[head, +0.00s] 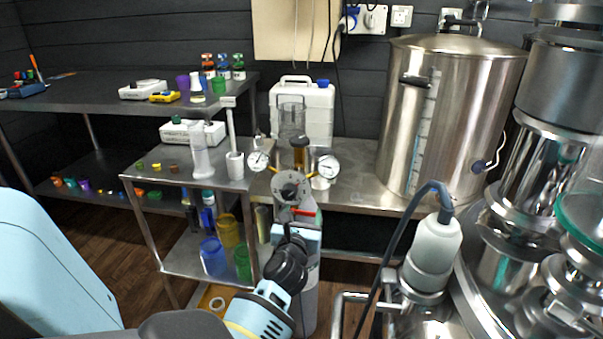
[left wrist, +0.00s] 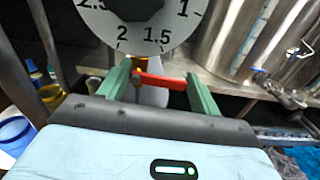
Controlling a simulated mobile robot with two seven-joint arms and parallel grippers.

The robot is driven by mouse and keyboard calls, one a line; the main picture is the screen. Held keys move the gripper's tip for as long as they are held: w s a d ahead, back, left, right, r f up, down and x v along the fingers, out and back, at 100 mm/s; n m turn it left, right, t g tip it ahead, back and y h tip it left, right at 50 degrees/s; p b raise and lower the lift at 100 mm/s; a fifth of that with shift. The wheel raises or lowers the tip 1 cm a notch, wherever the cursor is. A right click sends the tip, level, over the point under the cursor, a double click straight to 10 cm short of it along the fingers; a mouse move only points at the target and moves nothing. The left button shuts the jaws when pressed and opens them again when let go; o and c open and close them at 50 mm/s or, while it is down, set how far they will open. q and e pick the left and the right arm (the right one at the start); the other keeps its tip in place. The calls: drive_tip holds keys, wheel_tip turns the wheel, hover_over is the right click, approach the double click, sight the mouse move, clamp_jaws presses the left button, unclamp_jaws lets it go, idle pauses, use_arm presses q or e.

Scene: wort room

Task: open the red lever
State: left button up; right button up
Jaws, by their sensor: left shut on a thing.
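The red lever (head: 304,212) is a short bar below the grey numbered dial (head: 290,188) of a regulator on a gas cylinder (head: 310,275). My left gripper (head: 297,224) reaches up to it from below. In the left wrist view the red lever (left wrist: 162,82) lies crosswise between the green fingers of my left gripper (left wrist: 158,86), which is shut on it. The dial (left wrist: 140,20) fills the top of that view, with the marks 2 and 1.5 nearest the lever. My right gripper is not in view.
Two round gauges (head: 258,162) (head: 329,167) flank the dial. A steel cart (head: 150,178) with cups stands close at left. A large steel kettle (head: 455,110) stands on the bench at right. A white bottle with a dark hose (head: 432,252) is at front right.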

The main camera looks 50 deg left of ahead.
use_arm(q)
drive_tip(key=m+p, duration=0.2)
drive_tip(key=m, duration=0.1)
drive_tip(key=shift+f, duration=0.25)
drive_tip(key=shift+f+m+p, duration=0.25)
drive_tip(key=shift+m+p, duration=0.35)
drive_tip(key=shift+m, duration=0.3)
drive_tip(key=shift+s+a+f+m+p, duration=0.15)
drive_tip(key=shift+f+m+p, duration=0.15)
drive_tip(key=shift+m+p, duration=0.8)
drive_tip(key=shift+s+a+f+m+p, duration=0.1)
drive_tip(key=shift+f+m+p, duration=0.3)
drive_tip(key=shift+m, duration=1.3)
drive_tip(key=shift+s+a+f+m+p, duration=0.2)
drive_tip(key=shift+m+p, duration=0.55)
drive_tip(key=shift+m, duration=0.65)
drive_tip(key=shift+f, duration=0.15)
drive_tip(key=o, duration=1)
